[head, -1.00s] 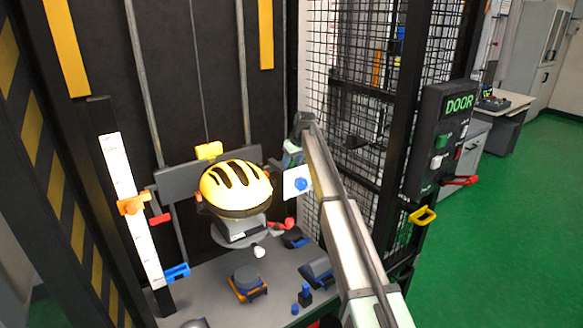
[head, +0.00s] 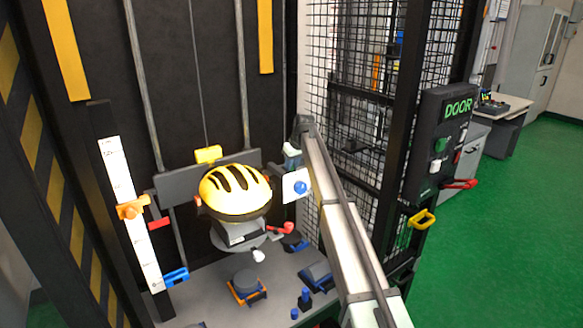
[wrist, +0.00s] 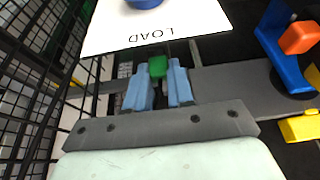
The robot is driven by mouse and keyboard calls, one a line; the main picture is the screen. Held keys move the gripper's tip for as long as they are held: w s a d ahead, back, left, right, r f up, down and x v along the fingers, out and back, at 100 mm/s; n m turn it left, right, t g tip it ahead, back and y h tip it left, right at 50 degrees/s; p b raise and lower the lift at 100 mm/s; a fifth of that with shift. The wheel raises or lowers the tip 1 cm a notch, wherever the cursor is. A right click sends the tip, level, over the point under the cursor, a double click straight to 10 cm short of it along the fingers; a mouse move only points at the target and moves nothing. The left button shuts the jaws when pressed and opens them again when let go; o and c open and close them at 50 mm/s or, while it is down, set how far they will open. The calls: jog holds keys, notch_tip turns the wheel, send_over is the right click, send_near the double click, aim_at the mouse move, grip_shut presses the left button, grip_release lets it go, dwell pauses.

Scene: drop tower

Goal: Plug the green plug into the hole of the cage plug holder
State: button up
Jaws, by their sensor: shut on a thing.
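The green plug (wrist: 157,67) sits between the two light blue fingers of my gripper (wrist: 159,80) in the wrist view. The fingers are shut on it. In the head view my gripper (head: 292,153) is at the far end of my arm, near the cage mesh, and the plug cannot be made out there. I cannot clearly pick out the cage plug holder or its hole in either view.
A white LOAD panel (wrist: 185,30) with a blue knob (head: 300,187) is just beyond the fingers. Black wire mesh (wrist: 35,90) is close on the left in the wrist view. A yellow helmet (head: 234,190) stands left of my gripper, above a grey base with several small devices.

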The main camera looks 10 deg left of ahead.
notch_tip(320, 180, up, 10)
jog(key=d, duration=0.1)
jog(key=shift+s+d+r, duration=2.15)
jog(key=shift+d+r, duration=0.2)
jog(key=shift+d, duration=1.15)
jog(key=shift+s+d+r, duration=2.1)
jog(key=shift+d+r, duration=0.3)
jog(key=shift+d, duration=1.05)
jog(key=shift+s+d+r, duration=2.15)
jog(key=shift+d+r, duration=0.2)
jog(key=shift+d, duration=1.15)
jog(key=shift+f, duration=0.6)
jog(key=shift+f, duration=1.05)
jog(key=shift+f, duration=0.3)
jog(key=o, duration=0.9)
jog(key=shift+o, duration=0.2)
jog(key=shift+r, duration=0.15)
jog(key=v, duration=1.3)
jog(key=shift+r, duration=0.25)
